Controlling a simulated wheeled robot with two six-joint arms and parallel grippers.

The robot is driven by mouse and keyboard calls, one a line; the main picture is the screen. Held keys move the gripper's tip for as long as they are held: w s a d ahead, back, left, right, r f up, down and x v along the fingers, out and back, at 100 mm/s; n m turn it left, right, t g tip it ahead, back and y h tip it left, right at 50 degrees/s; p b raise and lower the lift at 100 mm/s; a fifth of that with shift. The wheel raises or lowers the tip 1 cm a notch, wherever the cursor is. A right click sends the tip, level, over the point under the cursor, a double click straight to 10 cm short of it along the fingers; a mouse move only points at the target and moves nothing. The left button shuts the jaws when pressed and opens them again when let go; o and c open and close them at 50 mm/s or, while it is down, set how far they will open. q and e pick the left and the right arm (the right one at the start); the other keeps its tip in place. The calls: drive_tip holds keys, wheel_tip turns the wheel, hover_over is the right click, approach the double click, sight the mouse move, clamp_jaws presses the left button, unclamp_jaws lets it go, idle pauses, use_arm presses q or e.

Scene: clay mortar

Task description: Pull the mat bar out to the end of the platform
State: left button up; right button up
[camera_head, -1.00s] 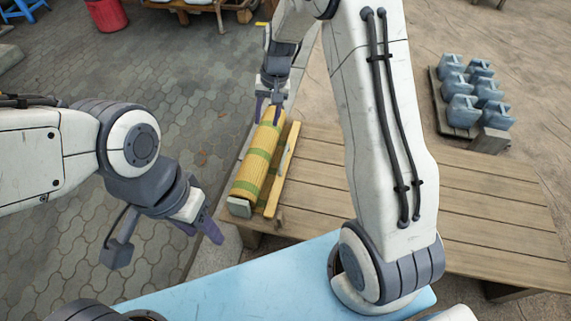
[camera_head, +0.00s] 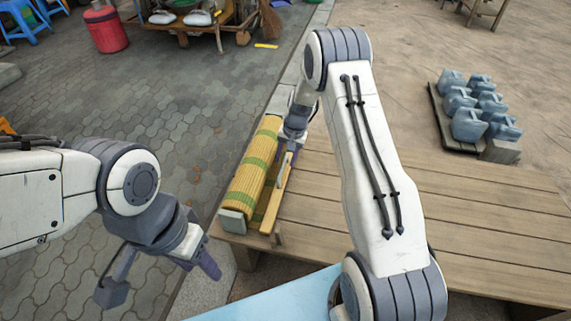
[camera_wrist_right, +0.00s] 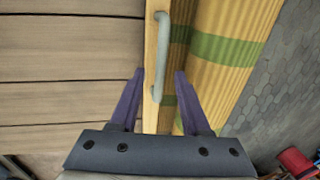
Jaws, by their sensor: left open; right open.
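The yellow mat roll with green bands (camera_head: 250,172) lies along the left edge of the plank platform (camera_head: 400,190). The narrow yellow wooden mat bar (camera_head: 270,208) lies along its right side. In the right wrist view the bar (camera_wrist_right: 150,118) carries a grey handle (camera_wrist_right: 164,50), with the roll (camera_wrist_right: 225,60) beside it. My right gripper (camera_wrist_right: 158,82) is open and empty, pointing down, its fingertips on either side of the bar near the handle's end. In the head view my right gripper (camera_head: 285,158) partly hides the bar. My left gripper (camera_head: 203,258) is open and empty over the paving.
A grey block (camera_head: 232,220) sits at the roll's near end. Several blue-grey weights (camera_head: 470,122) stand on a pallet at the right. A blue surface (camera_head: 270,300) is in front of the platform. The platform's middle planks are clear.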

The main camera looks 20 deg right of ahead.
drive_tip(key=shift+a+f, duration=0.1)
drive_tip(key=shift+f, duration=0.55)
clamp_jaws()
idle(1.0)
